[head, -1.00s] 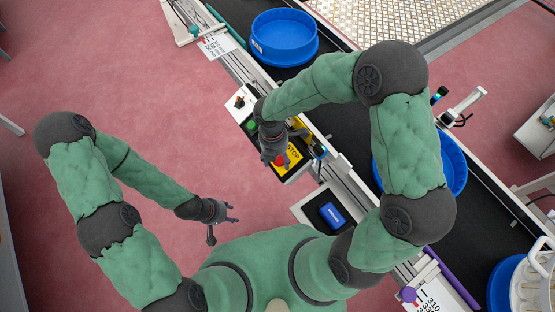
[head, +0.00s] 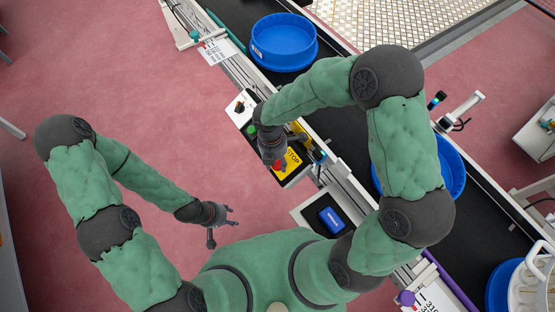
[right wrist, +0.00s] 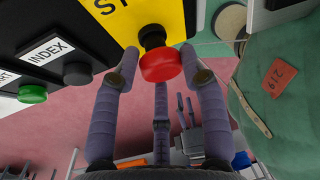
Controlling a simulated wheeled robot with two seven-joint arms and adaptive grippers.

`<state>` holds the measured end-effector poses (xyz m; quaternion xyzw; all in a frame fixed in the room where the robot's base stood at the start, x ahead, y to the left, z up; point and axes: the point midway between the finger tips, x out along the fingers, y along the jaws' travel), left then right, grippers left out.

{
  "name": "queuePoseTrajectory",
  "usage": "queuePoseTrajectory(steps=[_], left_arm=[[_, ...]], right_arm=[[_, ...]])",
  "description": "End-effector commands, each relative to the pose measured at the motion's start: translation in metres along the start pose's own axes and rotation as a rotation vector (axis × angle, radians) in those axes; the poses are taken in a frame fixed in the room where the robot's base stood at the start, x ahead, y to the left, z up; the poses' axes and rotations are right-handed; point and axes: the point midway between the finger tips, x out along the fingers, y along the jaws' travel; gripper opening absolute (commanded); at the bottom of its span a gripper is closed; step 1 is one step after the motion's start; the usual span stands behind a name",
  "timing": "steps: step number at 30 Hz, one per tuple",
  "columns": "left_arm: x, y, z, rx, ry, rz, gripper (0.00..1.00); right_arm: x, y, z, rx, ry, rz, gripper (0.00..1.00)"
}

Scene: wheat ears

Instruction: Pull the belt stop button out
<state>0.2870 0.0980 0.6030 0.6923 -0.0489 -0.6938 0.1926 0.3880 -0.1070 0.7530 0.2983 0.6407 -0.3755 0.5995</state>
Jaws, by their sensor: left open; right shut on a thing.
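The belt stop button is a red mushroom head on a black stem (right wrist: 161,63). It sticks out of the yellow STOP plate (right wrist: 135,18) on the control panel and also shows in the head view (head: 279,167) as a small red spot, partly covered by my gripper. My right gripper (head: 277,160) is shut on the button. In the right wrist view its fingers (right wrist: 162,72) stand on both sides of the red head. My left gripper (head: 226,221) is open and empty above the floor, left of the panel.
The same panel has an INDEX button (right wrist: 77,74) and a green button (right wrist: 32,93) beside the STOP plate. Behind it runs a black conveyor belt (head: 342,140) with blue tubs (head: 284,40). A blue object (head: 332,219) lies on a black pad nearer me.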

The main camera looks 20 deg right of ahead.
Motion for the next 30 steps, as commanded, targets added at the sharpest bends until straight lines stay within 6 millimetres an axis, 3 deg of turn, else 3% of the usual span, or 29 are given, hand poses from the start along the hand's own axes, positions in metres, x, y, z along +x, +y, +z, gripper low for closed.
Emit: queuePoseTrajectory(steps=[3,13,14,15,30], left_arm=[[-0.0114,0.004,0.0002,0.0,0.001,0.0,0.47],[-0.0108,0.0039,0.0004,0.0,0.0,0.0,0.47],[-0.0108,0.0039,0.0004,0.0,0.0,0.0,0.47],[-0.0108,0.0039,0.0004,0.0,0.0,0.0,0.47],[-0.0108,0.0038,0.0003,0.0,0.0,0.0,0.47]], right_arm=[[-0.0038,-0.006,-0.0092,-0.003,0.009,-0.018,0.0],[-0.0029,-0.0061,-0.0109,-0.004,0.008,-0.019,0.0],[-0.0029,-0.006,-0.0109,-0.004,0.008,-0.019,0.51],[-0.0031,-0.0059,-0.0108,-0.005,0.008,-0.018,0.63],[-0.0055,-0.0026,-0.0069,-0.001,0.004,-0.008,0.63]])
